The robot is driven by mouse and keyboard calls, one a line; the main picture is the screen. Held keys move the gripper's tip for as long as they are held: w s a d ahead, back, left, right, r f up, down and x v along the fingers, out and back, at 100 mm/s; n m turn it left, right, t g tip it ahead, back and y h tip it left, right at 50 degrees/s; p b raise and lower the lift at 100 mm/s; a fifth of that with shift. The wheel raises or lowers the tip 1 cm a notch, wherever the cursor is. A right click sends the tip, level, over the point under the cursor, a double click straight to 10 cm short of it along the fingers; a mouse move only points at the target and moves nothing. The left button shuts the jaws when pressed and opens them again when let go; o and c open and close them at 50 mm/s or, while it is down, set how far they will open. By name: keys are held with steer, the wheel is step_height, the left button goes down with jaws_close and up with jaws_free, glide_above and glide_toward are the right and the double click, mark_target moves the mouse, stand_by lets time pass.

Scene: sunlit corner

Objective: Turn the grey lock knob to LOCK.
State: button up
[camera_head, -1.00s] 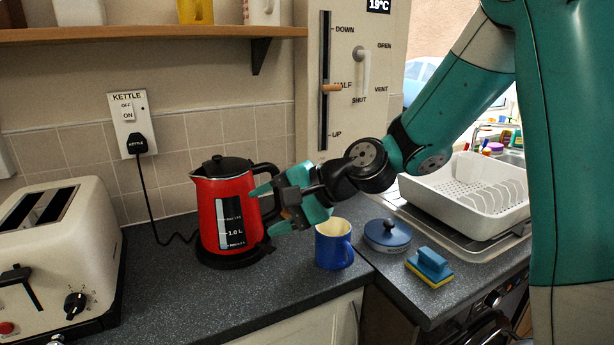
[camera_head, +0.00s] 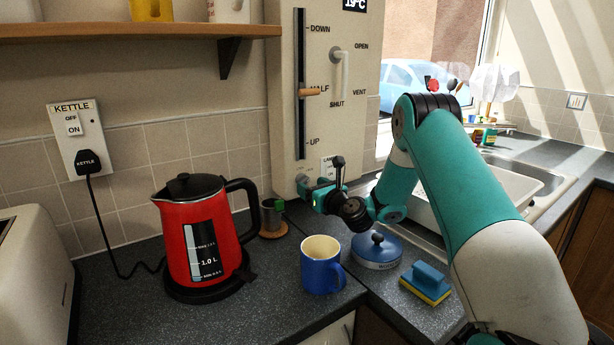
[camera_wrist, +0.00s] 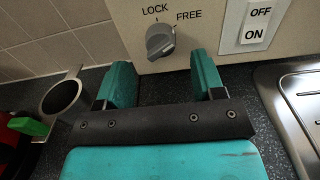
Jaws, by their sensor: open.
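The grey lock knob (camera_wrist: 160,41) is on the cream panel (camera_wrist: 195,45), just ahead of my fingers in the wrist view. Its grip bar is tilted up to the right, toward the FREE label (camera_wrist: 189,15); the LOCK label (camera_wrist: 155,9) is above it to the left. My gripper (camera_wrist: 163,78) is open and empty, with one teal finger on each side below the knob, apart from it. In the head view my gripper (camera_head: 321,183) is at the foot of the panel, and I cannot make out the knob there.
An ON/OFF switch (camera_wrist: 256,24) is right of the knob. A dark round cup (camera_wrist: 61,96) stands to the left. In the head view the red kettle (camera_head: 198,235), blue mug (camera_head: 322,268), blue-lidded tin (camera_head: 377,250) and sponge (camera_head: 427,281) stand on the counter nearby.

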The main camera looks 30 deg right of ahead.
mark_target(306, 183)
steer(key=shift+w+p, duration=0.45)
steer(key=shift+w, duration=1.55)
steer(key=c, duration=0.9)
steer(key=shift+d, duration=0.1)
